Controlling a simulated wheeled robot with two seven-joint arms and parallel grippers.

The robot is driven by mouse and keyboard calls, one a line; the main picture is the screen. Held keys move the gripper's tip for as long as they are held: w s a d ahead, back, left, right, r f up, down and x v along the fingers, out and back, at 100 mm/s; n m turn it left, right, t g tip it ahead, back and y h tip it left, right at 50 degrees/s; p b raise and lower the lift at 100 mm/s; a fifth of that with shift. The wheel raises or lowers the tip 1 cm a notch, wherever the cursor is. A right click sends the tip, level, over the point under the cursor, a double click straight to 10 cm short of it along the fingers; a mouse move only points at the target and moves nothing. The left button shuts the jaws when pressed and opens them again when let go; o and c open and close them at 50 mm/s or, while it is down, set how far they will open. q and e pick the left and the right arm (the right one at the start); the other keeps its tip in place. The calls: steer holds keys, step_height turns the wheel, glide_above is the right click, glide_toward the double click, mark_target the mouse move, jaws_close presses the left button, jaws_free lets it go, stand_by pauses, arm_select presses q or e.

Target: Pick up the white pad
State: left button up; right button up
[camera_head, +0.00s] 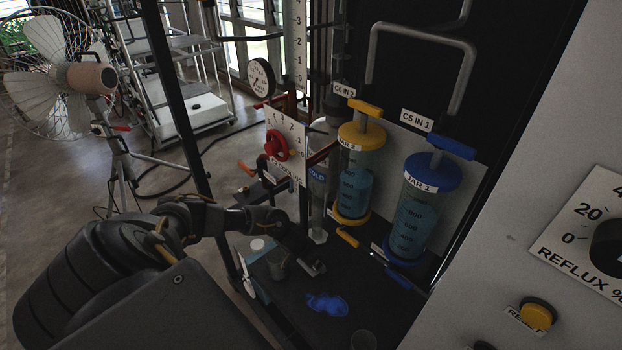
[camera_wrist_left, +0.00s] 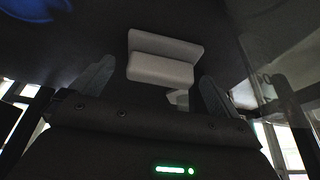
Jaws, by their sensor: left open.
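The white pad (camera_wrist_left: 160,66) is a pale block with a raised back edge, lying on the dark bench top in the left wrist view. It sits ahead of my left gripper (camera_wrist_left: 156,76), between the lines of its two fingers. The fingers are spread apart and a gap shows on each side of the pad; I cannot tell how far the tips are from it. In the head view my left gripper (camera_head: 308,264) is low over the bench, and mostly hides the pad there. My right gripper is not in view.
A blue puddle (camera_head: 327,305) lies on the bench beside the gripper. A small cup (camera_head: 277,264) stands left of it. A yellow-handled tool (camera_head: 348,238), the yellow jar (camera_head: 354,180) and the blue jar (camera_head: 416,215) are behind. A grey panel (camera_head: 510,170) bounds the right.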

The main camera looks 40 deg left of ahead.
arm_select(q)
steer(key=shift+x, duration=1.1)
steer(key=shift+s, duration=0.1)
steer(key=c, duration=0.9)
steer(key=shift+r, duration=0.1)
